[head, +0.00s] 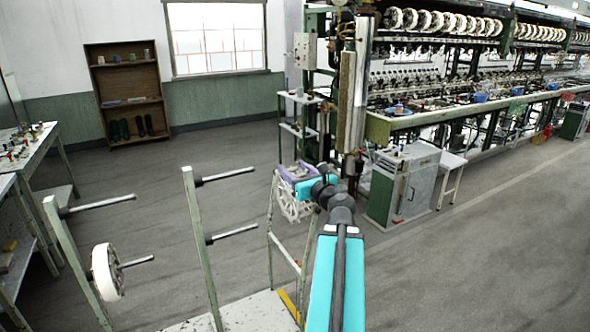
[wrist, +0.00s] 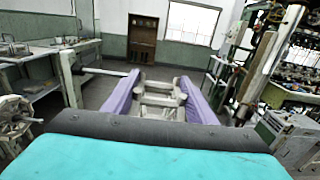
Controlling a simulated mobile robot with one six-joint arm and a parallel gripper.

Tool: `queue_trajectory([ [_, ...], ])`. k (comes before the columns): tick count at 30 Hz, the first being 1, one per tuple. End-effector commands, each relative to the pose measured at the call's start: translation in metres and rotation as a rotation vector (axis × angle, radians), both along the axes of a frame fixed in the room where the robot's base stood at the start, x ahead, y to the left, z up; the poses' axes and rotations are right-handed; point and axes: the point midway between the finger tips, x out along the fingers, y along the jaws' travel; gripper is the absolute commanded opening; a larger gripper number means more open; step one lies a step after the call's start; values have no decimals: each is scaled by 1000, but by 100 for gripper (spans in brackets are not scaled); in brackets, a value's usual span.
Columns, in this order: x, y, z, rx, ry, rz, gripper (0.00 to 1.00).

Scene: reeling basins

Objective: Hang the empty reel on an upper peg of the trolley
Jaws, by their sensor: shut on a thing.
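My gripper (head: 299,172) is shut on a pale openwork reel (head: 292,206), which hangs below the purple fingers in the head view. In the wrist view the reel (wrist: 160,100) sits between the two purple fingers. No thread shows on it. The trolley (head: 203,240) stands left of my gripper, with posts that carry upper and lower pegs. The near upper peg (head: 228,176) and the far-left upper peg (head: 102,204) are bare. The held reel is to the right of these pegs and apart from them. The wrist view shows one peg (wrist: 105,72) left of the fingers.
A white reel (head: 106,272) hangs on the trolley's lower left peg; the other lower peg (head: 232,235) is bare. The reeling machine (head: 440,115) and a green cabinet (head: 400,185) stand right. A workbench (head: 30,150) is at far left. Open floor lies behind the trolley.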

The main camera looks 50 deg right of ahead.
Motion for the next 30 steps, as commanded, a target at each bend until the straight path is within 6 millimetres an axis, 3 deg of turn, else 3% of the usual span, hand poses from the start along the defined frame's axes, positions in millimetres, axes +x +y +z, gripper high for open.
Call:
queue_trajectory([
  [26, 25, -11, 4, 0, 1, -2, 25],
  [30, 35, -16, 0, -1, 0, -1, 25],
])
